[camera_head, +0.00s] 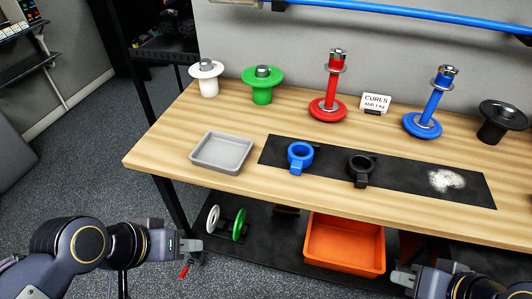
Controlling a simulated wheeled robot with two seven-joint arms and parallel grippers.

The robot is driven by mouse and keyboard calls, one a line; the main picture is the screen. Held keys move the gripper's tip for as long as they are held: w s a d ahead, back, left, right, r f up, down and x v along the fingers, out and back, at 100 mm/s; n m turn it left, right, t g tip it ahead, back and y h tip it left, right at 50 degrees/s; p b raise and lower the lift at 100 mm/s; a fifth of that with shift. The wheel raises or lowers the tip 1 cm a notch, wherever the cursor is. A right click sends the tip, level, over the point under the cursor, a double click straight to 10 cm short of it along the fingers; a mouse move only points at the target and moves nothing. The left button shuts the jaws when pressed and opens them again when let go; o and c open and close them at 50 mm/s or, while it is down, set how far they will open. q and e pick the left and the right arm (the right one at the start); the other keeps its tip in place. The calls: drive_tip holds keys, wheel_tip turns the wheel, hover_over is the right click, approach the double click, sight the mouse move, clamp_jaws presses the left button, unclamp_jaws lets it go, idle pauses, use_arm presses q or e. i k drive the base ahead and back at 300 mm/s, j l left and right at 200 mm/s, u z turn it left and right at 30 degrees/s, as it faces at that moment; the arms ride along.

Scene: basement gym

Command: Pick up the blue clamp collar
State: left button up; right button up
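The blue clamp collar (300,154) lies on the black mat (330,182) on the wooden bench. It is a ring with a small block on its near side. A black clamp collar (360,169) lies to its right on the same mat, apart from it. My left gripper (193,250) is at the lower left, in front of the bench and well away from the blue collar. My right gripper (404,279) is at the lower right, partly cut off by the frame's bottom edge. Neither touches a collar. I cannot tell whether their fingers are open.
A grey tray (222,168) stands left of the mat. Behind stand a white spool (207,84), green spool (262,92), red post (328,112), blue post (421,132), sign (376,101) and black stand (492,132). White powder (446,181) lies on the mat. An orange bin (343,267) is below.

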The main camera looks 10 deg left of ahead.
sight(297, 164)
drive_tip(key=i+j+u, duration=0.25)
drive_tip(key=i+j, duration=0.45)
